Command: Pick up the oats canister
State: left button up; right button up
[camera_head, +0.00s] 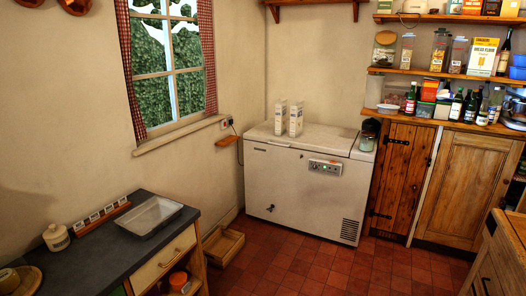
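No label reading oats is legible, so I cannot tell which container is the oats canister. A cream lidded canister (56,238) stands upright on the dark counter at the lower left. Neither of my grippers is in view.
The white chest freezer (290,185) stands against the back wall. The red tiled floor (310,268) is clear in the middle.

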aim_at(408, 44)
jog(key=i, duration=3)
jog(key=i+z, duration=0.2)
jog(key=i, duration=0.3)
jog(key=i+j+z, duration=0.25)
jog(key=i, duration=0.25)
